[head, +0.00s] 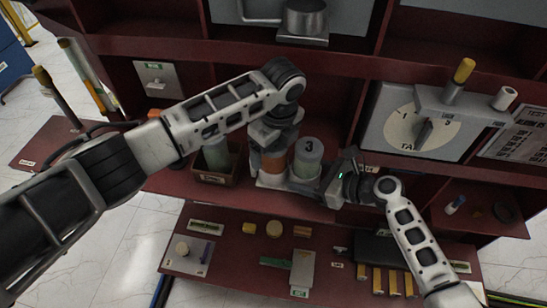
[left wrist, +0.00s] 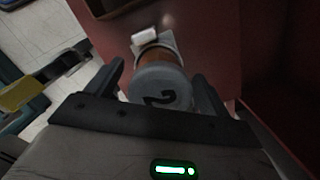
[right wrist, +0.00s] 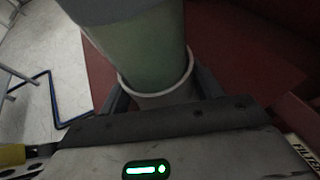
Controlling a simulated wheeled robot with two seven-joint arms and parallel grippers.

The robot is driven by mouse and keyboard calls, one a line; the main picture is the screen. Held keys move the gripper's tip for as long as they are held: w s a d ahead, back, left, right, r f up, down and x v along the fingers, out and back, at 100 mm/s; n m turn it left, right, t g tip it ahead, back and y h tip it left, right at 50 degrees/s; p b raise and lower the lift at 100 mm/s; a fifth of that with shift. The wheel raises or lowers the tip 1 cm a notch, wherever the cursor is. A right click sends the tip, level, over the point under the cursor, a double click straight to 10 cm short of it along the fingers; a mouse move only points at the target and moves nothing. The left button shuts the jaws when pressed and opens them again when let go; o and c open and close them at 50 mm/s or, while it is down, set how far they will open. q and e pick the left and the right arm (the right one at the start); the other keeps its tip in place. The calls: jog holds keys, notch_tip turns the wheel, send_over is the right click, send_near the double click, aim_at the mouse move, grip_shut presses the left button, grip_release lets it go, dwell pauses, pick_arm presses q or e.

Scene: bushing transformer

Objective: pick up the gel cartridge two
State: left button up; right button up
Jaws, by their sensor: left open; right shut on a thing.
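Gel cartridge two (left wrist: 160,88) has a grey cap marked 2 and an orange body. In the left wrist view it stands between the fingers of my open left gripper (left wrist: 160,80), not gripped. In the head view my left gripper hides its cap, and its orange body (head: 273,163) shows below. The green cartridge marked 3 (head: 308,152) stands just right of it in a pale holder (head: 270,181). My right gripper (head: 335,186) is shut low beside cartridge three. In the right wrist view its fingers close around the pale cup (right wrist: 165,97) of the holder under the green body.
A brown bin (head: 215,179) with a greenish cartridge (head: 216,155) stands left of the holder. A dial panel (head: 418,125) is at the right. The lower shelf (head: 225,255) carries several small parts. Red shelf walls stand close behind.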

pick_arm(q)
jog(key=c, duration=1.6)
jog(key=shift+o, duration=0.2)
jog(key=shift+r, duration=0.15)
notch_tip(320, 180, up, 7)
jog(key=shift+r, duration=0.1)
jog(key=s+a, duration=0.1)
jog(key=s, duration=0.8)
jog(key=s+a, duration=0.2)
jog(key=s, duration=0.6)
jog(key=shift+s+a+f, duration=0.2)
jog(key=shift+s+a, duration=0.1)
jog(key=shift+s, duration=0.05)
pick_arm(e)
jog(key=o, duration=1.1)
